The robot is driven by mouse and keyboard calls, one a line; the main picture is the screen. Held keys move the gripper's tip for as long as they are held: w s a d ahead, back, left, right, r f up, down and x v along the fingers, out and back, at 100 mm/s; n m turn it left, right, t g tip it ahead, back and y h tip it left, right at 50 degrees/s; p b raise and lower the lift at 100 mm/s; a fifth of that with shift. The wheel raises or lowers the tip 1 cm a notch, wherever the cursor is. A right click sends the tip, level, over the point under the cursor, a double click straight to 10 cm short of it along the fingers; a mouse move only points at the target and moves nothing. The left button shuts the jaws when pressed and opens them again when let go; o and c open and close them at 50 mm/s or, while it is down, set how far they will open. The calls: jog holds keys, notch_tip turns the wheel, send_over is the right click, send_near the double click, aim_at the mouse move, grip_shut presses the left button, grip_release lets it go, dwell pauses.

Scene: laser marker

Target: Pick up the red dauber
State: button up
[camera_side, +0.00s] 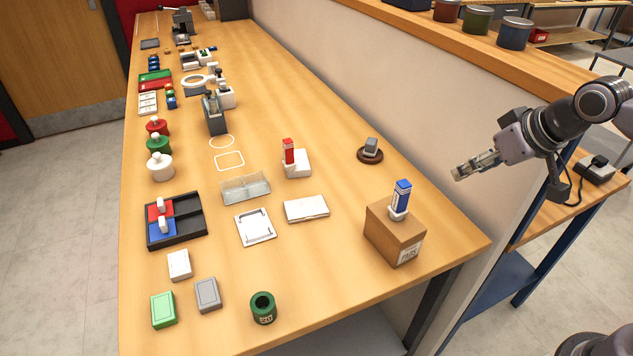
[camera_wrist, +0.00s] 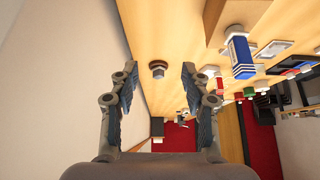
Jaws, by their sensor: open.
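The red dauber (camera_side: 289,151) stands upright at a white block (camera_side: 299,164) near the middle of the bench. In the wrist view, a small red shape just past the right finger looks like the red dauber (camera_wrist: 219,87). A blue dauber (camera_side: 400,197) stands upright on a cardboard box (camera_side: 392,236), nearer my gripper; the blue dauber also shows in the wrist view (camera_wrist: 241,56). My gripper (camera_side: 458,174) is open and empty, raised off the bench's right side, well apart from the red dauber. Its two fingers are spread in the wrist view (camera_wrist: 158,79).
A round brown base with a grey block (camera_side: 370,151) stands between my gripper and the red dauber. A clear tray (camera_side: 245,188) and a white flat box (camera_side: 306,209) lie near the dauber. A low wall (camera_side: 440,150) runs along the bench's right side.

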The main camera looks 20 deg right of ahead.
jog(key=w+a+r, duration=0.2)
jog(key=w, duration=0.3)
jog(key=w+a+r, duration=0.3)
jog(key=w, duration=0.2)
jog(key=g, duration=0.2)
send_near(289, 142)
jog(key=f, duration=0.2)
jog(key=x, duration=0.5)
jog(key=shift+w+a+r, duration=0.1)
jog(key=shift+w+a, duration=0.2)
jog(key=shift+w, duration=0.15)
jog(key=shift+d+x, duration=0.2)
jog(key=shift+x, duration=1.15)
jog(key=shift+d+x, duration=0.15)
jog(key=shift+x, duration=1.2)
jog(key=shift+s, duration=0.15)
grip_shut()
